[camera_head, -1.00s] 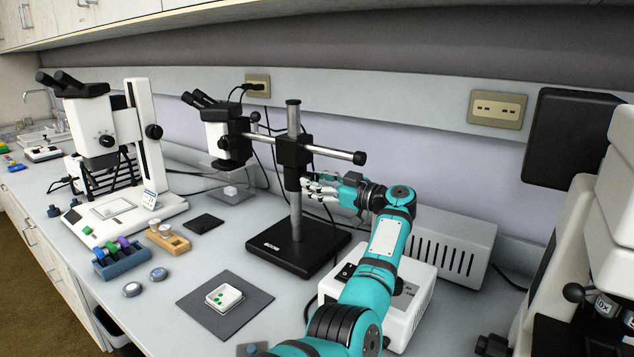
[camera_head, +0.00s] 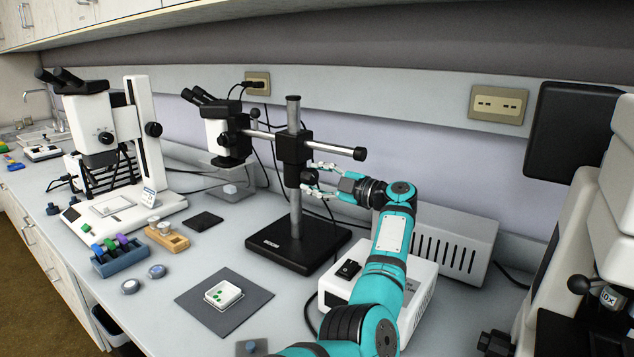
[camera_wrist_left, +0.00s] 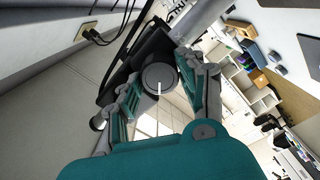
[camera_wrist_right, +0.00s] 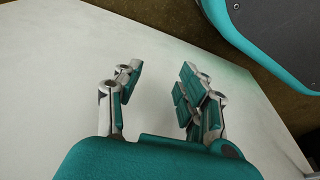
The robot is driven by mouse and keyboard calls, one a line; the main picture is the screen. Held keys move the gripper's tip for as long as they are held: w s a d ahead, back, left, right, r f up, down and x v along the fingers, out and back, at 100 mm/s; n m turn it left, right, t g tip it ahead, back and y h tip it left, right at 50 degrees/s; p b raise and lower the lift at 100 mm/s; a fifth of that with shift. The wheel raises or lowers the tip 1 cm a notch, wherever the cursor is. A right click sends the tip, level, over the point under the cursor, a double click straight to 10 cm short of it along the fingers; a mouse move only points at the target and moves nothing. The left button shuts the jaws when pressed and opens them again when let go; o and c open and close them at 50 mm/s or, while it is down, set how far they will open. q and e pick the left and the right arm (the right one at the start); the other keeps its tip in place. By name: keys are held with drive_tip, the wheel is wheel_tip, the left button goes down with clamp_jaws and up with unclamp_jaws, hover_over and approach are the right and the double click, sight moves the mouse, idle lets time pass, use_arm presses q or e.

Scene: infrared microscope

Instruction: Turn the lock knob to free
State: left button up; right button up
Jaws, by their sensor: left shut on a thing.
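The dark round lock knob (camera_wrist_left: 159,78) sits on the black clamp block (camera_head: 292,148) of the boom-stand microscope's upright post. A white mark on the knob's face runs about upright in the left wrist view. In the head view the knob (camera_head: 307,177) is small and partly hidden by the fingers. My left gripper (camera_head: 314,180) is shut on the knob, one finger on each side; it also shows in the left wrist view (camera_wrist_left: 165,88). My right gripper (camera_wrist_right: 155,85) is open and empty, seen only in its own wrist view.
The horizontal boom (camera_head: 335,147) passes just above my left gripper. A white power box (camera_head: 345,270) and a vented grey box (camera_head: 455,245) stand below and right of it. A dark mat (camera_head: 195,300) with a small dish (camera_head: 222,295) lies in front. Cables hang behind the post.

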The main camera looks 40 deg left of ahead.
use_arm(q)
drive_tip(key=shift+n, duration=0.4)
drive_tip(key=o, duration=1.2)
drive_tip(key=d, duration=0.4)
drive_tip(key=w+d, duration=0.1)
drive_tip(key=d, duration=0.7)
drive_tip(key=shift+w, duration=0.15)
